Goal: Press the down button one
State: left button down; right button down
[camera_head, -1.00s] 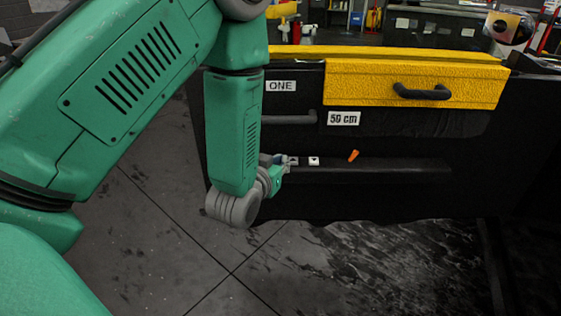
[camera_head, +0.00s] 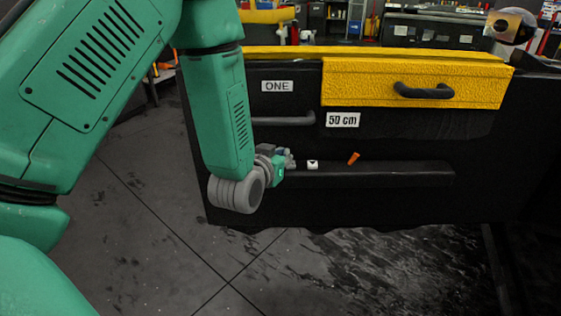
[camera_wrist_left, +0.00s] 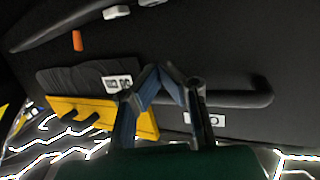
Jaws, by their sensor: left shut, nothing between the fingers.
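A dark door panel (camera_head: 400,205) carries a white label reading ONE (camera_head: 277,86), which shows upside down in the wrist view (camera_wrist_left: 205,119). On its lower ledge a small white button (camera_head: 313,164) with a dark mark, seemingly a down arrow, shows just right of my left gripper (camera_head: 289,159). In the wrist view this button (camera_wrist_left: 116,12) and a second one (camera_wrist_left: 149,2) sit at the top edge; my gripper hides the second in the head view. The left gripper is shut and empty, its fingertips (camera_wrist_left: 160,68) together. Contact with a button cannot be told. My right gripper is out of view.
An orange lever (camera_head: 353,158) stands right of the button. Above are a dark grab bar (camera_head: 288,121), a 50 cm label (camera_head: 342,120) and a yellow block (camera_head: 360,85) with a black handle (camera_head: 422,91). Open floor (camera_head: 130,200) lies left of the panel.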

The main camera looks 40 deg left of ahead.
pick_arm(q)
jog(key=b, duration=0.1)
send_over(288, 170)
jog(key=shift+w+a+f, duration=0.1)
jog(key=shift+a+f, duration=0.1)
jog(key=shift+f, duration=0.8)
notch_tip(288, 170, down, 2)
jog(key=shift+f+b, duration=0.25)
jog(key=shift+b, duration=0.4)
jog(key=shift+d+f, duration=0.35)
jog(key=shift+f, duration=0.15)
jog(key=shift+a, duration=0.15)
